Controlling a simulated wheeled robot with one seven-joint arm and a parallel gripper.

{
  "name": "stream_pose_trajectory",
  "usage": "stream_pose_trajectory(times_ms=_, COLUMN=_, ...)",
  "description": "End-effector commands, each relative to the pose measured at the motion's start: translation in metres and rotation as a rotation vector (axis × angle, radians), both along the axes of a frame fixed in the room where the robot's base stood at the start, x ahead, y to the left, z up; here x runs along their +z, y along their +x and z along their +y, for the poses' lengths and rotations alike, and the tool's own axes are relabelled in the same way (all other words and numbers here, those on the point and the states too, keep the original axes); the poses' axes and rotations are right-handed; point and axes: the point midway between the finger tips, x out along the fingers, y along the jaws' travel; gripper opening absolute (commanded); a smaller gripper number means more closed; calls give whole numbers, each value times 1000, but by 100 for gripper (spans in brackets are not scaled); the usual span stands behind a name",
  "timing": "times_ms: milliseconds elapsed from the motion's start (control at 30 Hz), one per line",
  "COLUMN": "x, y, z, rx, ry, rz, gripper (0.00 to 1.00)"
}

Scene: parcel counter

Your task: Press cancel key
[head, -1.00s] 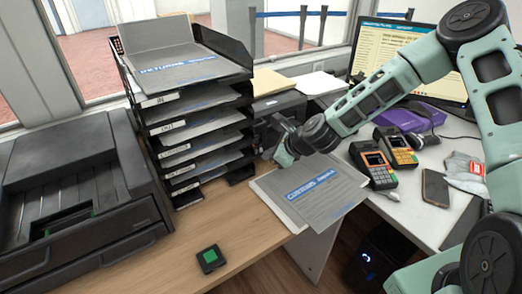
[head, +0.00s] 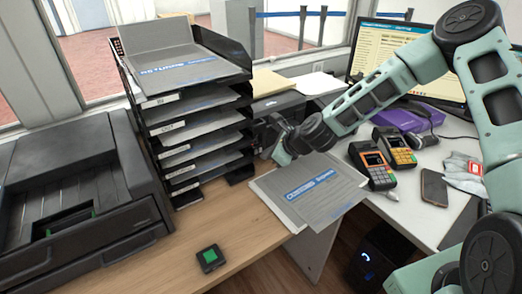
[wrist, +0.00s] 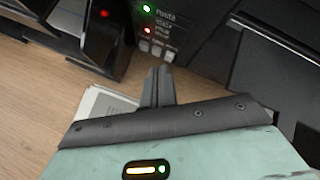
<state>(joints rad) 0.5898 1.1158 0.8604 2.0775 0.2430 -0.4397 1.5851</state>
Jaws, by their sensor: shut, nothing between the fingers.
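A black printer-like machine (head: 278,108) stands behind the paper trays' right side in the head view. In the wrist view its dark front panel (wrist: 192,35) carries a green light, a red light and a short row of small grey keys (wrist: 157,49). The labels are too small to tell which key is the cancel key. My gripper (wrist: 158,72) is shut and empty, its fingertips just below the keys in the picture. I cannot tell whether they touch the panel. In the head view my gripper (head: 277,122) is at the machine's front, and the keys are hidden there.
A stack of black paper trays (head: 197,125) stands close left of my gripper. Grey folders (head: 312,190) lie below it at the desk edge. Two card terminals (head: 373,165) and a phone (head: 434,188) are to the right. A small green-topped box (head: 210,258) sits on the wooden counter.

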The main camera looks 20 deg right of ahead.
Motion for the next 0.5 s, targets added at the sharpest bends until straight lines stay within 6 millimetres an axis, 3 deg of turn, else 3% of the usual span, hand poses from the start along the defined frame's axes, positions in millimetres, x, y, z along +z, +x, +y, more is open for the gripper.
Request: stream_pose_trajectory(times_ms=500, x=5, y=11, z=7, rx=8, ry=0, rz=-19, gripper=0)
